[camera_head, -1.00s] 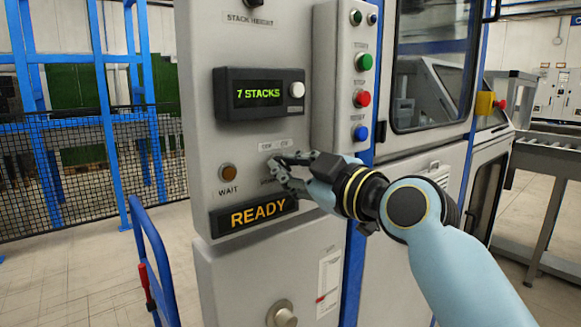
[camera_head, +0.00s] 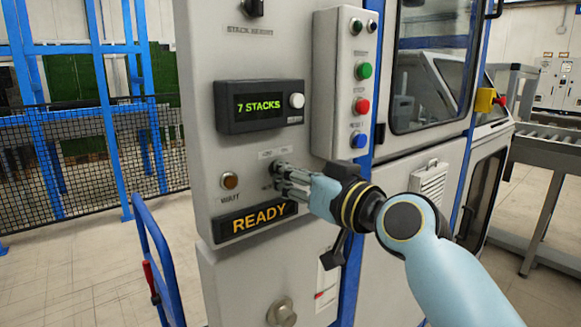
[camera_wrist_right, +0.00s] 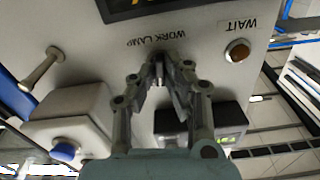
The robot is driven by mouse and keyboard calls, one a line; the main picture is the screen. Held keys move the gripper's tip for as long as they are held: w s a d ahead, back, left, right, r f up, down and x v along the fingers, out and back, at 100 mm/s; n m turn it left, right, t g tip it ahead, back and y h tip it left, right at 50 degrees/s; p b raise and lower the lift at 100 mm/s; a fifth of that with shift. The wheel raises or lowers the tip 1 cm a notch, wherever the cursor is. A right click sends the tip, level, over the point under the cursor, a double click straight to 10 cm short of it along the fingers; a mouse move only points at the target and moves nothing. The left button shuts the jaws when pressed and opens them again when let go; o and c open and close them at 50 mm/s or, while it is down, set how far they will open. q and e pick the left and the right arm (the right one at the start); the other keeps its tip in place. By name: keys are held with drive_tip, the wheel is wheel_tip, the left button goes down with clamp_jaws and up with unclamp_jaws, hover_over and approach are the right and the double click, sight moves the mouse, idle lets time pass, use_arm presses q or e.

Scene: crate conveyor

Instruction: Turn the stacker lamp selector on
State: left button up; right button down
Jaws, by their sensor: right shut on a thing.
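The stacker lamp selector (camera_wrist_right: 159,56) is a small dark knob on the grey control panel (camera_head: 205,130), by the WORK LAMP label (camera_wrist_right: 181,36) in the wrist view. My right gripper (camera_head: 277,174) reaches it from the right. In the wrist view its fingers (camera_wrist_right: 160,72) are closed around the knob. The fingers hide most of the knob, so I cannot tell which position it points to. My left gripper is not in view.
An orange WAIT lamp (camera_head: 229,180) and a lit READY sign (camera_head: 255,220) are close by. Above is the 7 STACKS display (camera_head: 260,104). A button box with green (camera_head: 364,70), red (camera_head: 362,105) and blue (camera_head: 359,140) buttons projects at the right.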

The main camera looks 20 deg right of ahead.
drive_tip(key=m+p, duration=0.2)
drive_tip(key=m, duration=0.4)
drive_tip(key=shift+p, duration=0.3)
idle(0.4)
drive_tip(key=c, duration=1.4)
unclamp_jaws()
drive_tip(key=v, duration=1.2)
